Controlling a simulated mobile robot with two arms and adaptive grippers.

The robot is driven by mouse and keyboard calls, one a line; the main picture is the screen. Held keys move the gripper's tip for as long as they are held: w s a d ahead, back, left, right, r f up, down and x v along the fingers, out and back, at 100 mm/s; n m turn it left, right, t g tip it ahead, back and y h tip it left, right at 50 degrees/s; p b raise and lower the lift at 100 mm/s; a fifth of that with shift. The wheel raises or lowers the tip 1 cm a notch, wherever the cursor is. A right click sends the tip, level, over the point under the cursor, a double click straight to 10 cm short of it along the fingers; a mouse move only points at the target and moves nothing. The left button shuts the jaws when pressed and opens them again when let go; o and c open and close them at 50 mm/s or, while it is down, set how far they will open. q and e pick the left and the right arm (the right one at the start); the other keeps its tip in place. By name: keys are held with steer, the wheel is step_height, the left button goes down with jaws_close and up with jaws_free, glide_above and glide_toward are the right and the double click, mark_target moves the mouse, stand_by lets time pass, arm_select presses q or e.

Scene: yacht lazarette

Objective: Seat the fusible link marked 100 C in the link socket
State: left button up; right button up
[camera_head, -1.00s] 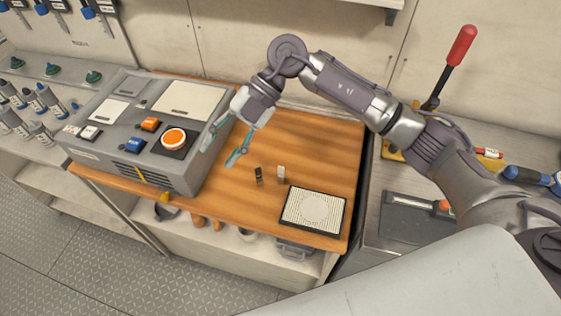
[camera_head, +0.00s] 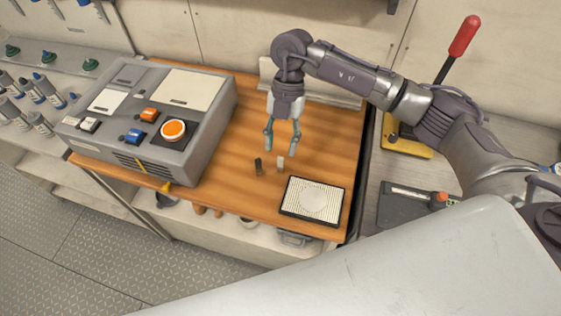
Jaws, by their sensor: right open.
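Two small upright pieces stand on the wooden bench top, a dark one (camera_head: 258,166) and a pale one (camera_head: 280,163) to its right. They may be fusible links, but their markings are too small to read. My right gripper (camera_head: 281,151) points down just above and behind them, fingers apart and empty, more nearly over the pale piece. A grey control unit (camera_head: 176,173) with an orange round button (camera_head: 173,130) stands to the left. I cannot make out which part is the link socket. My left gripper is out of view.
Blue and orange switches sit on the unit. A yellow-based lever with a red handle (camera_head: 464,35) stands far right.

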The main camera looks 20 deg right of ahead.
mark_target(281, 158)
steer(key=p+x, duration=0.1)
steer(key=x, duration=0.2)
steer(key=shift+d+f+p, duration=0.1)
steer(key=shift+f+p, duration=0.2)
steer(key=shift+f, duration=0.15)
steer(key=shift+s+f, duration=0.2)
steer(key=shift+f, duration=0.35)
jaws_close()
